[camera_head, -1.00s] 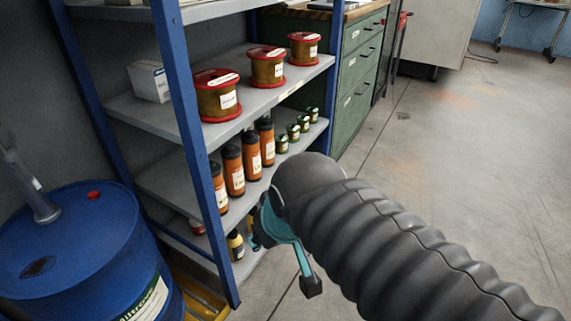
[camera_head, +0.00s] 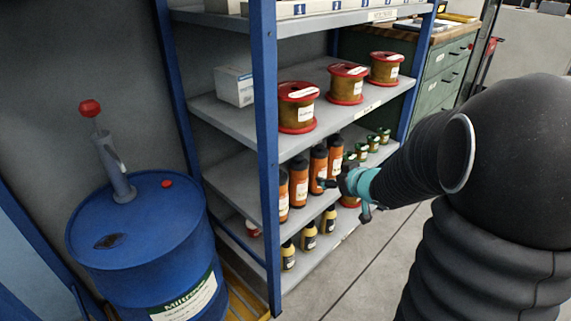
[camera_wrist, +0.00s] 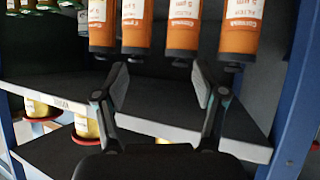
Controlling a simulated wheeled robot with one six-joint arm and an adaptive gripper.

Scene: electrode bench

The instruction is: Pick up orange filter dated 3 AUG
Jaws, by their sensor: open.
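Several orange filters with black caps and white labels stand in a row on a shelf of the rack. My gripper (camera_head: 333,184) is open and empty in front of the row, near the far filters. The wrist view looks upside down.
The blue rack post (camera_head: 265,150) stands left of the filters. Small green-lidded jars (camera_head: 373,143) share their shelf. Yellow bottles (camera_head: 309,237) stand below, and red-rimmed spools (camera_head: 346,83) above. A blue drum (camera_head: 140,240) is at left.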

